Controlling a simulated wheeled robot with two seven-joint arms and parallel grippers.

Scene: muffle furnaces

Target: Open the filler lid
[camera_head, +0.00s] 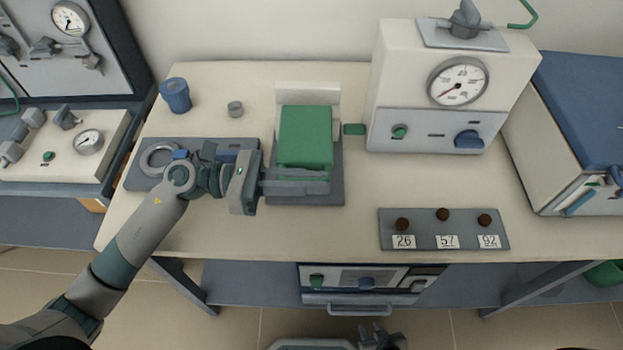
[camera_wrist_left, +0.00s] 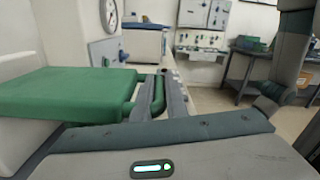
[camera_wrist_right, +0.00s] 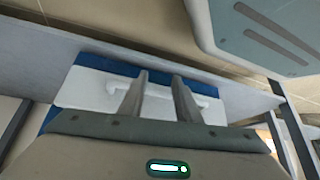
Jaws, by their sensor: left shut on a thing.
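The green lid (camera_head: 305,136) sits about level on a small device with a grey base (camera_head: 308,198) and a white back. The lid also shows at the left of the left wrist view (camera_wrist_left: 65,95), with a green bar handle (camera_wrist_left: 159,95) on its edge. My left gripper (camera_head: 325,183) is at the lid's front edge, its fingers (camera_wrist_left: 164,98) shut on that handle. The fingers hide part of the handle. My right gripper (camera_wrist_right: 158,98) is open and empty, its fingers apart, low in front of the table.
A furnace with a dial (camera_head: 458,82) stands right of the device. A plate with numbered dark knobs (camera_head: 443,230) lies at the front right. A blue cup (camera_head: 175,95) and a grey knob (camera_head: 235,108) stand behind my left arm. A white panel with a handle (camera_wrist_right: 118,87) faces my right gripper.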

